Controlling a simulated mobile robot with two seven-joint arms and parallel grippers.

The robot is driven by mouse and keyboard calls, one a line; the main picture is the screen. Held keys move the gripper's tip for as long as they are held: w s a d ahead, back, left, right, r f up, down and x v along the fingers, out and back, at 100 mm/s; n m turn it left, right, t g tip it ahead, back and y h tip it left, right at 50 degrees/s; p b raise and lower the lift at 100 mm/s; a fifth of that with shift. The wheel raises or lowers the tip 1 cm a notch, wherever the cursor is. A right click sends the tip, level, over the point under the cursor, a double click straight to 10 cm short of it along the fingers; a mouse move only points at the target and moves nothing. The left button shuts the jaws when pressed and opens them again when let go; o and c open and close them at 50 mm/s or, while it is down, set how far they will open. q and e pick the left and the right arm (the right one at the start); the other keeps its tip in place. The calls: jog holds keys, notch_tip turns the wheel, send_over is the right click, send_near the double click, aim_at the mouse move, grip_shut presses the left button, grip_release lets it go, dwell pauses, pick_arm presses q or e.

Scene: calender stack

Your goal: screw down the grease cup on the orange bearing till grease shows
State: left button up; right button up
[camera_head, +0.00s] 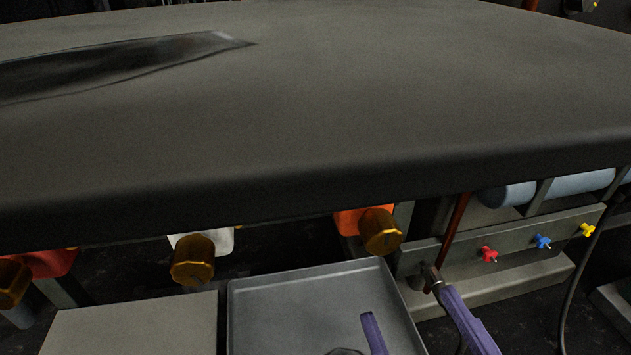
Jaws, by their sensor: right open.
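The orange bearing (346,223) shows under the front edge of the dark sheet, right of the middle. Its brass grease cup (380,232) sticks out toward me at its right side. No grease can be made out there. My right gripper (400,295) comes in from the bottom right, with its purple fingers spread apart and nothing seen between them. It is below and nearer than the grease cup, over the right part of the grey tray, and apart from the cup. My left gripper is out of view.
A white bearing and a red bearing (55,262) with brass cups (192,262) stand to the left. The grey tray (250,287) and a flat plate (135,325) lie below. The dark sheet (330,110) overhangs the bearings. Red, blue (542,241) and yellow knobs are at right.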

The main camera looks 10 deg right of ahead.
aim_at(386, 243)
jog(key=w+b, duration=0.1)
jog(key=w, duration=0.1)
jog(key=w+d+b, duration=0.1)
jog(key=w, duration=0.1)
jog(key=shift+w+d, duration=0.1)
jog(key=w, duration=0.2)
jog(key=w+a+b, duration=0.1)
jog(key=w, duration=0.1)
jog(key=shift+w+b, duration=0.1)
jog(key=shift+b, duration=0.2)
jog(key=shift+w, duration=0.25)
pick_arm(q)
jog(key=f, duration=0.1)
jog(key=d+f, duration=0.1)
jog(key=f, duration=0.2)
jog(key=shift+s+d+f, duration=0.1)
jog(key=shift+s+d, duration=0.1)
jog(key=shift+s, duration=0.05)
pick_arm(e)
jog(key=shift+w+d+r, duration=0.1)
jog(key=shift+c, duration=0.2)
jog(key=c, duration=0.3)
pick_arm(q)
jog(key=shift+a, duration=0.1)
pick_arm(e)
grip_shut()
